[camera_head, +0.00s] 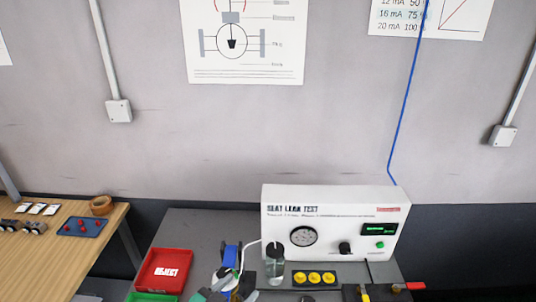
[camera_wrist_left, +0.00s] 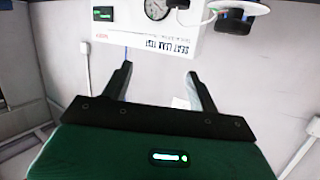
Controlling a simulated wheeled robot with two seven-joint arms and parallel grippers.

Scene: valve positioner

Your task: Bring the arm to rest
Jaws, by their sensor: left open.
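My left gripper (camera_wrist_left: 160,70) shows in the left wrist view, with its two dark fingers spread apart and nothing between them. Its green body fills the bottom of that view. The white seat leak test box (camera_wrist_left: 150,32) appears upside down beyond the fingers, apart from them. In the head view, that box (camera_head: 335,222) stands upright on the grey bench. Dark, grey and green parts crowd the bottom edge of the head view; I cannot clearly separate my left gripper from them. My right gripper is not in view.
A red tray (camera_head: 150,283) sits on the grey bench (camera_head: 195,222), left of the box. A clear bottle (camera_head: 275,268) with a tube and a black plate with yellow caps (camera_head: 314,278) stand before the box. A wooden table (camera_head: 75,258) is at left. A blue line (camera_head: 404,105) rises behind the box.

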